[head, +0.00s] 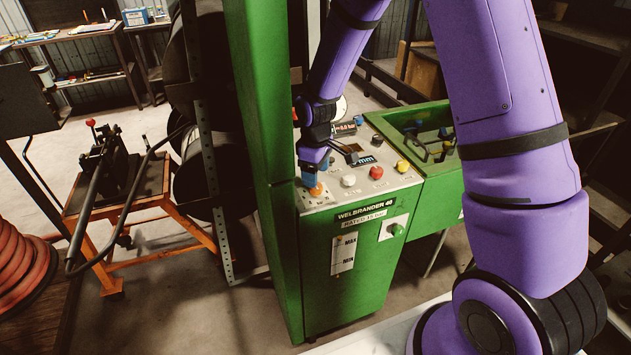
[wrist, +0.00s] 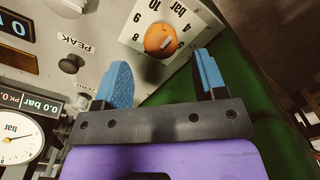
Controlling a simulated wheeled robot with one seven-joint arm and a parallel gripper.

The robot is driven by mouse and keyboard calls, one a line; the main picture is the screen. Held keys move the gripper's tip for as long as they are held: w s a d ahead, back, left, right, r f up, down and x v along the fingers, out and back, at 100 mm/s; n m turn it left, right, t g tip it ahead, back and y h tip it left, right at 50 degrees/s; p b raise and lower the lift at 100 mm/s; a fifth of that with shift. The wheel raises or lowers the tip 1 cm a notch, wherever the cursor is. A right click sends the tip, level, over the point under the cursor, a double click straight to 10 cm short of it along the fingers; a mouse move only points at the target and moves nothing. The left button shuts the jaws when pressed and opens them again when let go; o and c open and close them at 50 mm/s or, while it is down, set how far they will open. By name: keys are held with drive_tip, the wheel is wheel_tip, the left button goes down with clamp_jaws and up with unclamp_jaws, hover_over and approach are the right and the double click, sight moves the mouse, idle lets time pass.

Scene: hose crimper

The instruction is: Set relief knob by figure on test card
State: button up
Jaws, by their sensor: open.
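The relief knob (wrist: 159,40) is orange with a pale mark and sits on a white dial plate (wrist: 133,41) printed with figures and "bar". It also shows on the sloping panel in the head view (head: 315,190). My gripper (wrist: 162,62) is open, its two blue fingers apart. In the wrist view the knob lies between and just beyond the fingertips, and I see no finger touching it. In the head view my gripper (head: 312,178) hangs right over the knob and partly hides it. I cannot make out a test card in either view.
The green machine (head: 345,275) carries white, red and yellow buttons near the knob. A tall green post (head: 262,150) stands close on the left. A pressure gauge (wrist: 18,136) and a "0.0 bar" display (wrist: 40,104) show in the wrist view.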

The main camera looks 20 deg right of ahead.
wheel_tip(320, 180, up, 7)
drive_tip(key=shift+f, duration=0.15)
idle(0.5)
drive_tip(key=s+d+r+m+t, duration=0.1)
drive_tip(key=s+d+r+m, duration=0.1)
drive_tip(key=s+r, duration=0.55)
drive_tip(key=s+d+r+m+t, duration=0.2)
drive_tip(key=s+r, duration=0.2)
drive_tip(key=r, duration=0.6)
drive_tip(key=s+d+r+m+t, duration=0.1)
drive_tip(key=s+r+m, duration=0.1)
drive_tip(key=s, duration=0.7)
drive_tip(key=s+d+r+m+t, duration=0.1)
drive_tip(key=s+d+r+m, duration=0.1)
drive_tip(key=s+r, duration=0.3)
drive_tip(key=s+m, duration=0.1)
drive_tip(key=s, duration=0.3)
drive_tip(key=shift+r, duration=0.1)
